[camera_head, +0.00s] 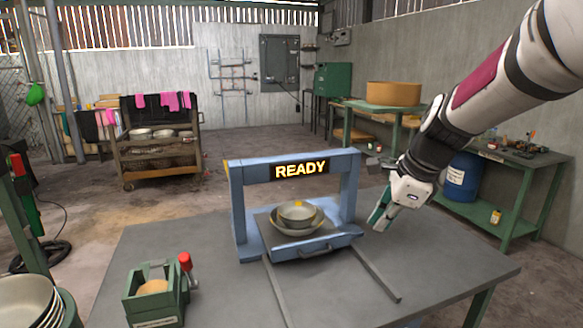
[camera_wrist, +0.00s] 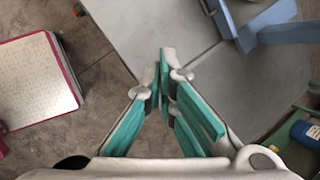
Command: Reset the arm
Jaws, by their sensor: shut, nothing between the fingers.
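My arm comes in from the upper right in the head view. My gripper (camera_head: 380,217) hangs over the right part of the grey table (camera_head: 190,250), to the right of the blue frame. In the wrist view the green-padded fingers of my gripper (camera_wrist: 166,72) meet at the tips, shut with nothing between them. The blue frame (camera_head: 238,205) carries a lit sign reading "READY" (camera_head: 300,170). Under it, a small bowl (camera_head: 298,212) sits in a wider bowl (camera_head: 296,230) on a sliding tray (camera_head: 268,235) with a front handle. My gripper is apart from all of these.
A green box (camera_head: 150,308) with a red-knobbed lever (camera_head: 186,263) stands at the table's front left. Stacked bowls (camera_head: 28,300) are at the lower left corner. A cart (camera_head: 155,160), a green workbench (camera_head: 520,180) and a blue barrel (camera_head: 463,178) stand behind. The table's right front is mostly clear.

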